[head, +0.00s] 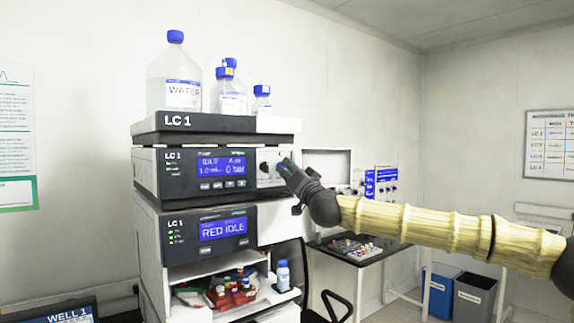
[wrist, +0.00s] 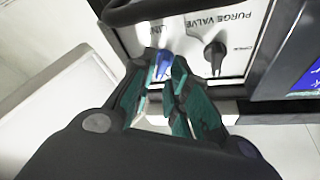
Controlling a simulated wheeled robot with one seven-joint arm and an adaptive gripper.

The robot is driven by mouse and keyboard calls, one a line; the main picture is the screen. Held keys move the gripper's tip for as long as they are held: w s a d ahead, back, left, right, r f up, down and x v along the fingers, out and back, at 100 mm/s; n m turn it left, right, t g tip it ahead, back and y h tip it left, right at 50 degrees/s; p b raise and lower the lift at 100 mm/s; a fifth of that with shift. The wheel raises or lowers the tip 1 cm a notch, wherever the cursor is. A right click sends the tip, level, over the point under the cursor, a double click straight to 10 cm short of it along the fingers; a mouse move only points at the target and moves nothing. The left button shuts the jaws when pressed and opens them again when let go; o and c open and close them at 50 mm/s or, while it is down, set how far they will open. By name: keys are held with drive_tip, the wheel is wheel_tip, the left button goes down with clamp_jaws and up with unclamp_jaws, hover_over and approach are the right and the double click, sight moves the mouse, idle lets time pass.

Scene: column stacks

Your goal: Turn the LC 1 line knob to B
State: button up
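The LC 1 line knob (wrist: 162,66) is blue and sits under a partly covered LINE label in the wrist view. My gripper (wrist: 166,70) reaches the panel with one finger on each side of this knob. The fingers are part-way apart; whether they touch the knob I cannot tell. The knob's pointer direction and position letters are not readable. In the head view my gripper (head: 286,168) is at the right part of the upper LC 1 module (head: 146,172) and mostly hides the knob.
The black purge valve knob (wrist: 215,54) is close beside the fingers. It also shows in the head view (head: 264,168). Bottles, including a large water bottle (head: 174,88), stand on top of the stack. A lower module (head: 185,250) reads RED IDLE. A bench (head: 375,258) is behind.

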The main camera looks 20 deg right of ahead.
drive_tip(key=shift+w+r, duration=0.2)
drive_tip(key=shift+w, duration=0.35)
drive_tip(key=shift+c, duration=0.2)
drive_tip(key=shift+a, duration=0.1)
clamp_jaws()
drive_tip(key=shift+m, duration=0.5)
drive_tip(key=m+h+b, duration=0.1)
drive_tip(key=m, duration=0.2)
drive_tip(key=m+g+h+b, duration=0.1)
drive_tip(key=m, duration=0.1)
drive_tip(key=shift+a+m+h, duration=0.15)
drive_tip(key=shift+m+h, duration=0.15)
drive_tip(key=shift+m, duration=0.1)
drive_tip(key=shift+r+m+g+h, duration=0.1)
drive_tip(key=shift+m+g+h, duration=0.4)
drive_tip(key=shift+m, duration=1.2)
drive_tip(key=shift+r+m+g+h, duration=0.15)
drive_tip(key=shift+m+g, duration=0.65)
drive_tip(key=shift+m, duration=0.9)
drive_tip(key=shift+f, duration=0.1)
